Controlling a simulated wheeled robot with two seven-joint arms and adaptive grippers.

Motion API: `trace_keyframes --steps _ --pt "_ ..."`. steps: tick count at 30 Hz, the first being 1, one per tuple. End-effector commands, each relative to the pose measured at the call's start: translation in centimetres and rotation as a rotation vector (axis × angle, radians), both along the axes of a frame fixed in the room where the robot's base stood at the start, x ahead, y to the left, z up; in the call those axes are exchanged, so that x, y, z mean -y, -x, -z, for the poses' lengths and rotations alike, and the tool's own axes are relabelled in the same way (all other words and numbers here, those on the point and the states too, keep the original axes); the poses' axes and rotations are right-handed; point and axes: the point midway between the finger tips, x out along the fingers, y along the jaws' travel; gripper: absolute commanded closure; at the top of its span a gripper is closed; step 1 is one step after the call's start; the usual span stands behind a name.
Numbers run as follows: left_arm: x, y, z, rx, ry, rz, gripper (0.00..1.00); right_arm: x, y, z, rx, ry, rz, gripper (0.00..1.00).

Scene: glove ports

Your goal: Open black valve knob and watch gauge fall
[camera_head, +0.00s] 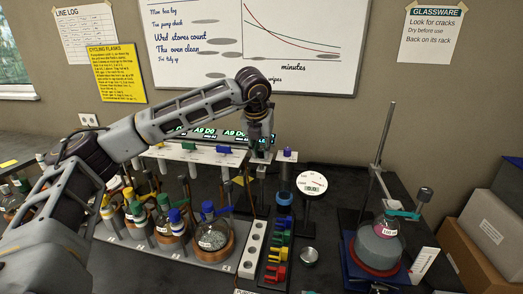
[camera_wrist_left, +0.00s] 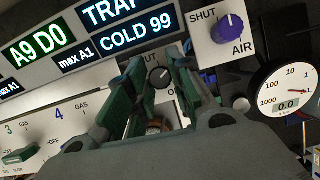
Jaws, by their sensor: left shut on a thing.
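The black valve knob (camera_wrist_left: 160,77) sits on a white plate, between the fingers of my left gripper (camera_wrist_left: 166,68) in the left wrist view. The gripper is shut on the knob. The plate's lettering is partly covered by the fingers. In the head view my left gripper (camera_head: 259,143) reaches down to the right end of the panel and hides the knob. The round white gauge (camera_head: 312,182) stands to the right of the gripper. In the left wrist view the gauge (camera_wrist_left: 288,88) has a 1 to 1000 scale, a red needle and a small display that seems to read 0.0. My right gripper is in neither view.
A purple AIR knob (camera_wrist_left: 229,35) is close on the right of the gripper. A lit display (camera_wrist_left: 95,40) is behind, and a row of GAS switches is at left. Flasks and bottles (camera_head: 209,235) crowd the bench below my arm. A clamped flask (camera_head: 379,241) stands at right.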

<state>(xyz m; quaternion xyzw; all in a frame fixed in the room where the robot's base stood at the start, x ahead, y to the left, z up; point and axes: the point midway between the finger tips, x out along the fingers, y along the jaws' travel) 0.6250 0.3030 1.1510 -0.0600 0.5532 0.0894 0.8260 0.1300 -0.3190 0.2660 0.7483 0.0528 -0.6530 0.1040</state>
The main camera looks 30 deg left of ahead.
Motion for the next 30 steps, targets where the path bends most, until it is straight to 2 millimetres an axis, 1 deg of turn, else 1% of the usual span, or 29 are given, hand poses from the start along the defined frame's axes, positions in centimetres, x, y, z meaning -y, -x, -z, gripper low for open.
trace_keyframes --steps 1,6,12,21,30 --pt "0.0 0.0 0.2 -0.001 0.002 0.02 1.0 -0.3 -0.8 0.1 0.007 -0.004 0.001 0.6" --pt "-0.1 0.0 0.1 0.0 0.002 0.095 1.0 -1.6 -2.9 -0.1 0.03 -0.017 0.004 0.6" --pt "-0.1 0.0 0.1 0.001 0.001 0.184 1.0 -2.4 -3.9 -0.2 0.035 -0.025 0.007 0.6" --pt "-0.1 0.0 0.0 0.002 0.0 0.292 1.0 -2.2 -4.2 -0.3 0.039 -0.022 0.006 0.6" --pt "-0.1 0.0 0.0 0.003 0.0 0.301 1.0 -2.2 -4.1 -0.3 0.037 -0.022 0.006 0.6"
